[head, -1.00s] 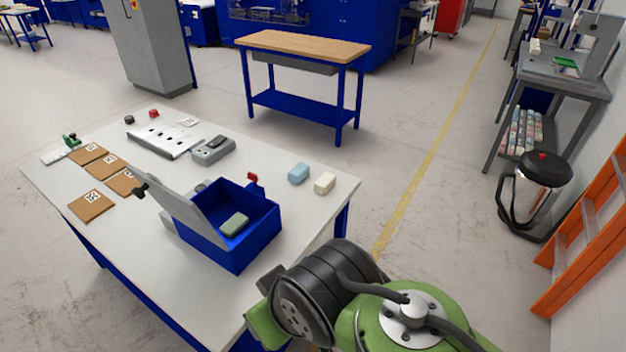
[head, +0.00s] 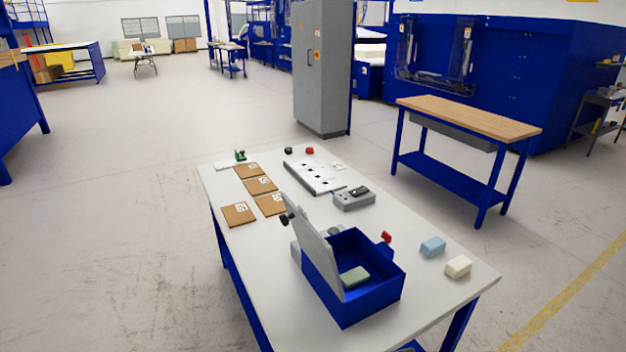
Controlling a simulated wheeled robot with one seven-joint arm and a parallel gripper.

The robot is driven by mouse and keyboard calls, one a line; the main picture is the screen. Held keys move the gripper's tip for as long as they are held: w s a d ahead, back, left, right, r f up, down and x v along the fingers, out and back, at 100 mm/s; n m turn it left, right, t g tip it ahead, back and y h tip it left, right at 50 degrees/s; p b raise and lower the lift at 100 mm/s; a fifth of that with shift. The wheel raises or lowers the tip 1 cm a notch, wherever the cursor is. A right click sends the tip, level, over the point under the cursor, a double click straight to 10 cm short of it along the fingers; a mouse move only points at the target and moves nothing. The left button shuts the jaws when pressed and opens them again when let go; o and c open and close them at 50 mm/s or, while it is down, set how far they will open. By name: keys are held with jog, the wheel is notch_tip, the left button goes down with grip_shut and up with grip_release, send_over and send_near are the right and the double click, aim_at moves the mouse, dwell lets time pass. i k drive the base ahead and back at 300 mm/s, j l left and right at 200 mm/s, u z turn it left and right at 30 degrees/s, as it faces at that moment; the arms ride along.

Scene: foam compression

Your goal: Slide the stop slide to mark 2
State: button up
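A small green piece (head: 240,155) stands on a flat pale strip (head: 224,164) at the far left corner of the white table (head: 215,190); it may be the stop slide, but it is too small to be sure. No mark numbers can be read. My gripper is not in view.
The table holds a blue box (head: 372,300) with its grey lid raised and a green block (head: 354,277) inside. Several brown squares (head: 238,213), a slotted white plate (head: 313,178), a grey device (head: 352,200), and blue (head: 432,246) and cream (head: 458,266) blocks lie around it. Floor is open left of the table.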

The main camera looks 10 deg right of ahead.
aim_at(240, 158)
jog(key=u, duration=0.55)
jog(key=j+u, duration=0.4)
jog(key=j, duration=0.15)
jog(key=i+j+u, duration=0.2)
jog(key=j+u, duration=0.2)
jog(key=i+j+z, duration=0.35)
jog(key=i+j, duration=0.55)
jog(key=i+l+z, duration=0.25)
jog(key=i, duration=0.8)
jog(key=i+j+z, duration=0.25)
jog(key=i, duration=1.65)
jog(key=i+z, duration=0.15)
jog(key=i, duration=0.65)
jog(key=i+j, duration=0.15)
jog(key=i, duration=0.65)
jog(key=i+l+z, duration=0.15)
jog(key=i+z, duration=1.1)
jog(key=z, duration=0.2)
jog(key=i+l+z, duration=0.15)
jog(key=i+z, duration=0.15)
jog(key=i, duration=0.25)
jog(key=i+z, duration=0.3)
jog(key=i, duration=0.2)
